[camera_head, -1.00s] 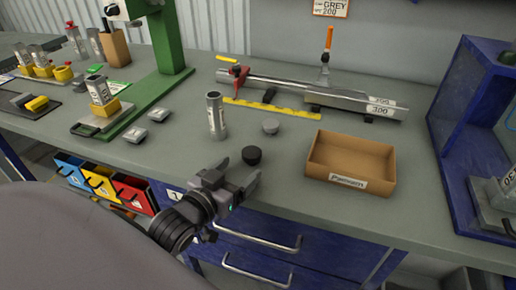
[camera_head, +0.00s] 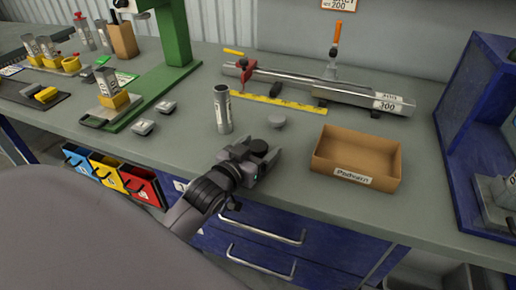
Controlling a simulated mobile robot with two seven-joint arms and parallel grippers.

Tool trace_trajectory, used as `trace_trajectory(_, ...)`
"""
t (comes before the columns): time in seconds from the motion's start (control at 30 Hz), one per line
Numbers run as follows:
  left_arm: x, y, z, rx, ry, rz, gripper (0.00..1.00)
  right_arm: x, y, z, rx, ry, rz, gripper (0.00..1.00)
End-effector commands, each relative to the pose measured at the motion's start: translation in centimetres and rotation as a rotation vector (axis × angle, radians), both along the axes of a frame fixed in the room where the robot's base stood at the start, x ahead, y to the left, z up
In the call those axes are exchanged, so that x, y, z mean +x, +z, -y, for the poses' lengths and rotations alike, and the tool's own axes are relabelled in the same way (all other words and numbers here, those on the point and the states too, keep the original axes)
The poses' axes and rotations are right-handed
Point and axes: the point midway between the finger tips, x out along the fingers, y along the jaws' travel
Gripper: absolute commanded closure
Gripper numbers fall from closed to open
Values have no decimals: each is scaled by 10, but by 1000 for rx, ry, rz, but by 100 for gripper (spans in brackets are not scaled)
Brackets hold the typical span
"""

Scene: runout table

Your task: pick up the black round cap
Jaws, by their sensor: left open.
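The black round cap (camera_head: 259,145) stands on the grey bench top near its front edge. My left gripper (camera_head: 257,155) is open, and its two fingers lie on either side of the cap as seen from above. I cannot tell whether the fingers touch it. The lower part of the cap is hidden by the gripper. My right gripper is not in view.
An open cardboard box (camera_head: 357,158) is to the right. A yellow ruler (camera_head: 280,102) and a long metal bar fixture (camera_head: 345,97) lie further back.

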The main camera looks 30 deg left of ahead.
Motion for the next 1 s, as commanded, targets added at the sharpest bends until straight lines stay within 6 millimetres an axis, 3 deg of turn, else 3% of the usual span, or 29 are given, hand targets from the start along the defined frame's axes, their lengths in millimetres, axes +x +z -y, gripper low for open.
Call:
trace_trajectory(0.03,0,0,0,0,0,0,23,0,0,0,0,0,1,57)
trace_trajectory(0.2,0,0,0,0,0,0,75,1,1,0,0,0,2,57)
trace_trajectory(0.67,0,6,0,0,0,1,76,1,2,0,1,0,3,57)
trace_trajectory(0.87,0,29,0,0,0,4,76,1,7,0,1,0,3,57)
trace_trajectory(1.0,0,58,0,1,0,7,76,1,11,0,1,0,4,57)
